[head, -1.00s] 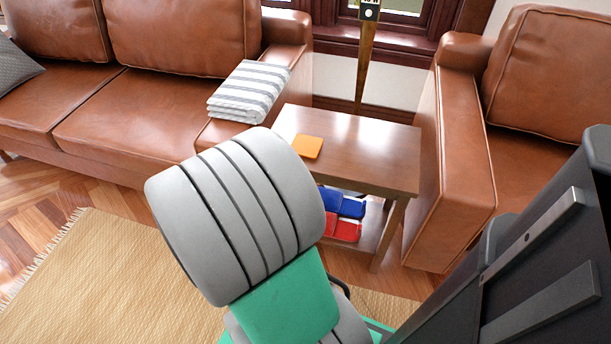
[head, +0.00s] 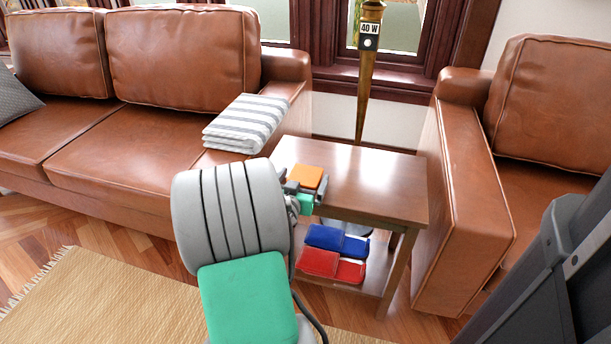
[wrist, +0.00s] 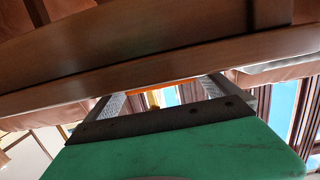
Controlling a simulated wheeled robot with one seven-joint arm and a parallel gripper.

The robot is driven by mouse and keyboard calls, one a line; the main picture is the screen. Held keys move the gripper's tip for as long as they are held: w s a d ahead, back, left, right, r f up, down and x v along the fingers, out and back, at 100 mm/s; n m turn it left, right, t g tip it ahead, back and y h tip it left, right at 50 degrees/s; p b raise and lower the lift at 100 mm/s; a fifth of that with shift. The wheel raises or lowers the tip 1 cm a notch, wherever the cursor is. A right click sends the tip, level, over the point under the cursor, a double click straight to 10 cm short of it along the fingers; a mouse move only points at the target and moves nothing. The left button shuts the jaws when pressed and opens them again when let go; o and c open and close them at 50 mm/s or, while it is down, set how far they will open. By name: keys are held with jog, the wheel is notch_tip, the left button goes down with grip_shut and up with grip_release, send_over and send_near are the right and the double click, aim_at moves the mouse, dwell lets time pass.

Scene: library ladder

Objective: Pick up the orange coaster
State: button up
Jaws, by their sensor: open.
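The orange coaster (head: 306,176) lies flat on the wooden side table's top, near its left front edge. My gripper (head: 306,188) is at that front edge, with its open fingers to either side of the coaster's near part in the head view. In the wrist view the coaster shows as a thin orange strip (wrist: 160,86) between the two open fingers (wrist: 165,98). Nothing is held. I cannot tell whether the fingers touch the coaster or the table.
The side table (head: 375,185) stands between a leather sofa (head: 110,140) and a leather armchair (head: 455,200). Blue (head: 335,239) and red (head: 330,266) items lie on its lower shelf. A lamp pole (head: 363,90) stands behind.

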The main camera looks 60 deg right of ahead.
jog(key=shift+c, duration=0.3)
jog(key=c, duration=1.2)
jog(key=shift+c, duration=0.3)
jog(key=shift+r, duration=0.1)
